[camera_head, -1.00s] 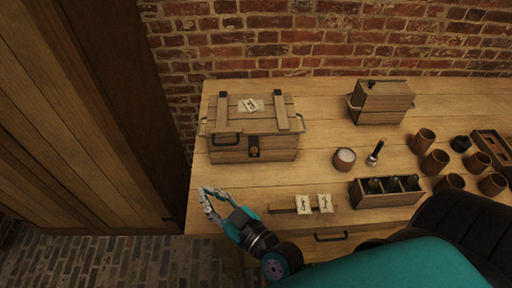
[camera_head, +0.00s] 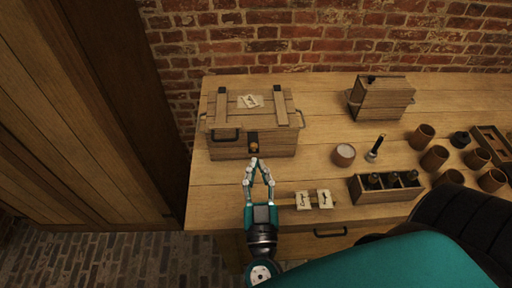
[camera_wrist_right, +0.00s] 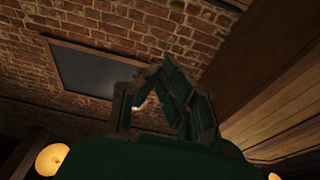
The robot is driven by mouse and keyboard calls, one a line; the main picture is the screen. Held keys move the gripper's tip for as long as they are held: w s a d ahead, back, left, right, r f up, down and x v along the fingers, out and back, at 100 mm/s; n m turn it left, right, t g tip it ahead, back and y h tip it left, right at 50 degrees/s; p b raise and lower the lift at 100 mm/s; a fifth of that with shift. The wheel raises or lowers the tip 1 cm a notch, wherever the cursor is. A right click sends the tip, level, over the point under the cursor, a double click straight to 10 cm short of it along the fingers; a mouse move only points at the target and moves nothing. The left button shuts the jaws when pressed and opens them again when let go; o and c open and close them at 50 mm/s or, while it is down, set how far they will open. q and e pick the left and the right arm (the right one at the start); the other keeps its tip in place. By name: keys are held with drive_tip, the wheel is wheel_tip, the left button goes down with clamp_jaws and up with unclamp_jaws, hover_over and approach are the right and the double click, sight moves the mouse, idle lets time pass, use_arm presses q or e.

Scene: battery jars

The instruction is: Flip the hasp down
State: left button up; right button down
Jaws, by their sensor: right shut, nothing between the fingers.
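A wooden chest (camera_head: 225,148) with a closed lid stands at the left of the bench in the head view. A small dark hasp (camera_head: 253,137) with a brass-coloured piece below it sits at the middle of its front. I cannot tell clearly whether the hasp is raised or lowered. My right gripper (camera_head: 259,162) is shut and empty, with its fingertips just in front of and below the hasp; contact cannot be made out. In the right wrist view the fingers (camera_wrist_right: 149,77) show, but neither the chest nor the hasp does. My left gripper is not in view.
Two paper labels (camera_head: 313,199) on a wood strip lie right of my right gripper. A bottle rack (camera_head: 385,195), a small round pot (camera_head: 343,155), a wooden box (camera_head: 382,98) and several cups (camera_head: 434,158) stand further right. The bench left of the gripper is clear.

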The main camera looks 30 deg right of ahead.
drive_tip(key=p+x, duration=0.3)
drive_tip(key=x, duration=0.6)
drive_tip(key=shift+w+f+b, duration=0.2)
drive_tip(key=shift+f+b, duration=0.1)
drive_tip(key=shift+f, duration=1.6)
